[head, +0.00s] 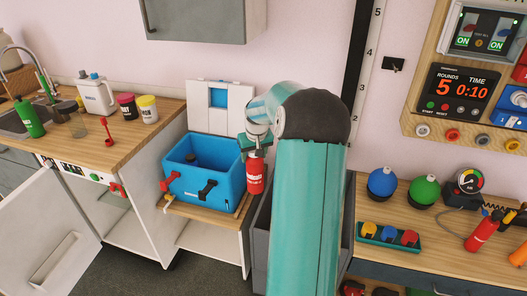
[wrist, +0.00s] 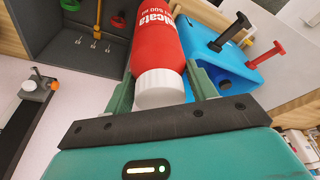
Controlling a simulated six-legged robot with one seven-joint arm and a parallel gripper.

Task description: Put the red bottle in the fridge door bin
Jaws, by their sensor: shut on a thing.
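The red bottle (head: 255,177) hangs about upright just right of the blue cooler in the head view. My gripper (head: 257,148) is shut on its upper end. In the wrist view the red bottle (wrist: 179,42) with its white cap lies between the two green fingers of my gripper (wrist: 163,88). A white door (head: 30,225) stands open at the lower left, beside a low white cabinet opening (head: 130,222). A pale raised shape, perhaps the door bin (head: 55,261), shows on this door; I cannot tell whether it is hollow.
The open blue cooler (head: 204,183) with red and black handles stands on a low wooden shelf, between the bottle and the door. The wooden counter (head: 150,135) holds a jug, jars and a green bottle (head: 29,119). A grey bin (head: 262,225) is below my arm.

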